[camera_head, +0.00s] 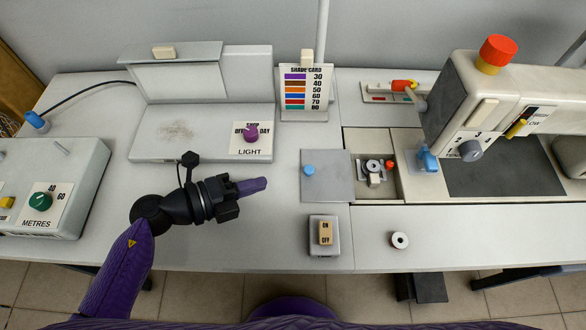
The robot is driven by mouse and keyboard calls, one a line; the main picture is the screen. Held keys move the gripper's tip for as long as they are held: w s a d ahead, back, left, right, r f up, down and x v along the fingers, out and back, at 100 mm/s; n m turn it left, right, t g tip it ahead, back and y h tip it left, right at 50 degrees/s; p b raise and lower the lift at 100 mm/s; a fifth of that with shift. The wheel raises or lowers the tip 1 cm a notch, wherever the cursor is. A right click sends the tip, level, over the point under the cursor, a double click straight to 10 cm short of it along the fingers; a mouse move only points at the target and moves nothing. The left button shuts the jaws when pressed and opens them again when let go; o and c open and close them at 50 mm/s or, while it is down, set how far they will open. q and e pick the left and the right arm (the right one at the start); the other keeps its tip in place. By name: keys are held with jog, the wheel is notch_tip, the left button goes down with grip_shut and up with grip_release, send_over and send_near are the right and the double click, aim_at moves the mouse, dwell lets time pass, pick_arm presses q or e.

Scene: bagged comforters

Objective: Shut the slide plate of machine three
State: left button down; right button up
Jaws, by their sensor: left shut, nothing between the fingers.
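The slide plate (332,188) is a flat grey square with a blue knob (309,170) at its left. It lies left of the bobbin opening (370,172), which is uncovered and shows a metal bobbin part and a small red piece. The sewing machine (470,110) stands to the right, with a dial by a 3 on its head. My left gripper (262,184) is shut and empty, its purple fingers pointing right, a short way left of the plate and apart from it. My right gripper is out of view.
An ON/OFF switch box (325,236) stands in front of the plate. A loose bobbin (399,240) lies to its right. Behind are the shade card (306,90) and the light box (190,140). A METRES box (50,190) stands left. The table front is mostly clear.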

aim_at(305, 171)
pick_arm(q)
jog(key=b+x, duration=0.1)
jog(key=x, duration=0.5)
jog(key=shift+w+d+f+b, duration=0.1)
jog(key=shift+d+f+b, duration=0.15)
jog(key=shift+b, duration=0.15)
jog(key=shift+w+d, duration=0.3)
jog(key=shift+d, duration=0.2)
